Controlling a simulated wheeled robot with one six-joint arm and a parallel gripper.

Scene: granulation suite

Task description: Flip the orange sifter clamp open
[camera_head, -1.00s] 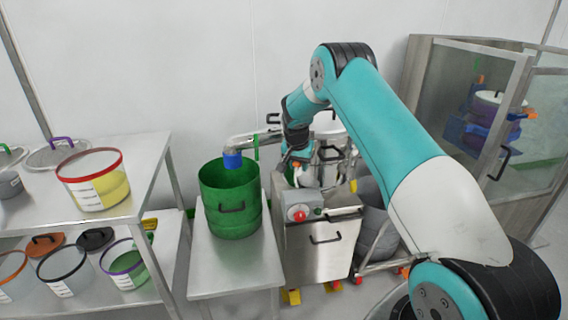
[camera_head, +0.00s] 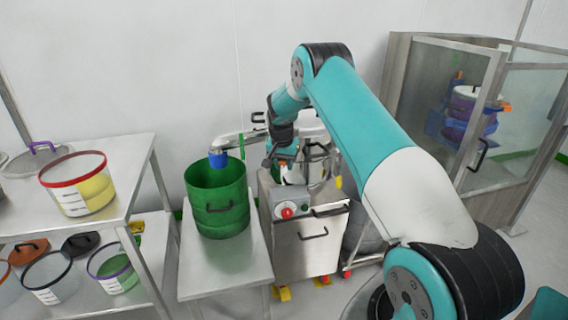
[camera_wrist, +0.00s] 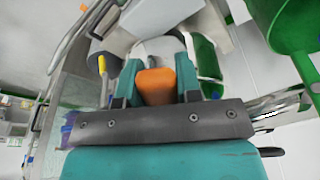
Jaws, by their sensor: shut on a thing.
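In the wrist view, the orange clamp (camera_wrist: 156,86) sits between the two teal fingers of my gripper (camera_wrist: 155,80), which is shut on it. The clamp is up close to the palm, and its far end is hidden. A pale round body, seemingly the sifter (camera_wrist: 160,47), lies just beyond it. In the head view, my gripper (camera_head: 284,153) is down at the steel machine (camera_head: 303,240), partly covered by my wrist. The clamp itself is too small and hidden to make out there.
A green drum (camera_head: 217,205) stands on a steel table (camera_head: 225,270) left of the machine, under a pipe with a blue end (camera_head: 217,159). A shelf with several containers (camera_head: 75,185) is at the left. A glass-fronted cabinet (camera_head: 440,100) is at the right.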

